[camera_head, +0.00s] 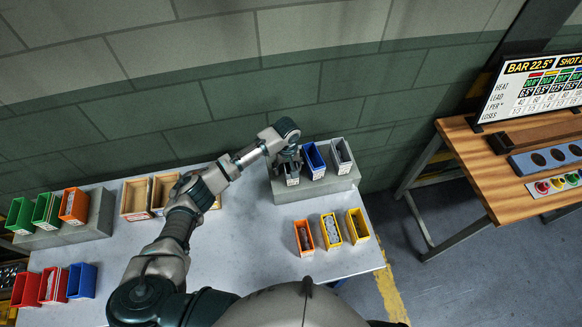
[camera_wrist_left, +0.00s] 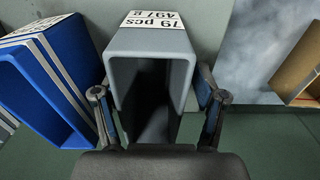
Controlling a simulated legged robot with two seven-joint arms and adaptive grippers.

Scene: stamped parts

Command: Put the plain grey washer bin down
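The plain grey washer bin (camera_wrist_left: 150,42) fills the middle of the left wrist view. It carries a white label reading 79 pcs, upside down there, and its inside is dark. My left gripper (camera_wrist_left: 158,115) has one finger along each side of it and appears shut on its walls. In the head view the gripper (camera_head: 287,160) is over the left end of the grey riser (camera_head: 318,188), partly hiding the bin (camera_head: 291,179). Whether the bin's base touches the riser I cannot tell. My right gripper is not in view.
A blue bin (camera_head: 314,160) and another grey bin (camera_head: 341,157) stand right of the held one on the riser. Orange (camera_head: 304,237) and yellow (camera_head: 331,231) bins stand in front. Wooden bins (camera_head: 135,199) are to the left. The table middle (camera_head: 240,240) is clear.

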